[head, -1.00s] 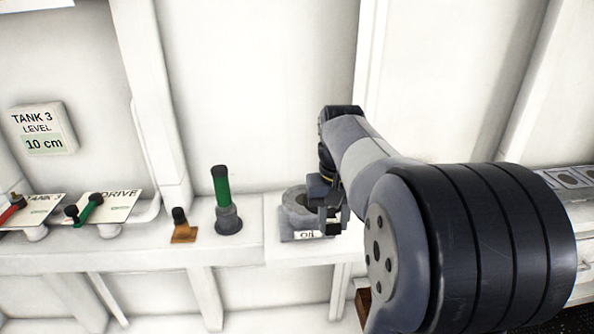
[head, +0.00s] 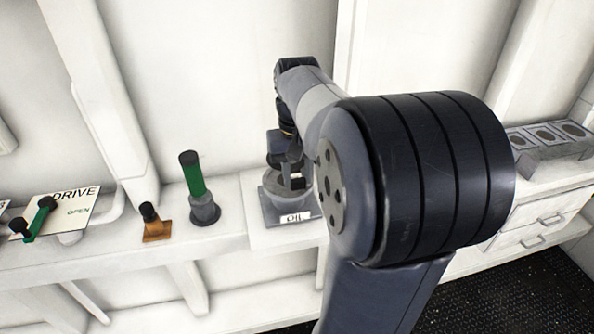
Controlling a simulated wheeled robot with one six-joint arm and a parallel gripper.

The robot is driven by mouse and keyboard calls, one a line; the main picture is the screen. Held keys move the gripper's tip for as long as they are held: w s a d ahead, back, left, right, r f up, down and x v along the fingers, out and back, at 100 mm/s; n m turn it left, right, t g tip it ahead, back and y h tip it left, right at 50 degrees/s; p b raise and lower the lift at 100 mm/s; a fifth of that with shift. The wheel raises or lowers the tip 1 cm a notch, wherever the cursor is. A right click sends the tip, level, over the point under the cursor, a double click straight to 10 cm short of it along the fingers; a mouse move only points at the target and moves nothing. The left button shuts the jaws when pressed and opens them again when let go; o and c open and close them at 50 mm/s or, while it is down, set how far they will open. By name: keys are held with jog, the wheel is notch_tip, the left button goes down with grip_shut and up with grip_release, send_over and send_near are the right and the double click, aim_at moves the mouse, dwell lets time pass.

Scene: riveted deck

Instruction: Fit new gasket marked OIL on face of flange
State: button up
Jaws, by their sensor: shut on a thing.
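The grey flange (head: 272,186) stands on a grey base with a white OIL label (head: 295,217), on the white ledge. Its round top is partly hidden by my gripper. My gripper (head: 292,181) points down at the flange, over its face. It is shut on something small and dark. My gripper hides most of the held thing, so I cannot make out its marking or whether it is the gasket. I cannot tell whether it touches the flange face.
Left of the flange are a green-handled tool (head: 194,178) in a grey holder and a brown piece with a black knob (head: 153,224). A green DRIVE lever (head: 40,217) is farther left. A grey rack with dark round places (head: 548,139) sits on drawers at right.

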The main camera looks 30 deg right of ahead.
notch_tip(320, 180, down, 5)
jog(key=b, duration=0.3)
jog(key=shift+f, duration=0.85)
dwell(2.3)
jog(key=o, duration=1)
notch_tip(320, 180, up, 11)
jog(key=shift+f, duration=0.1)
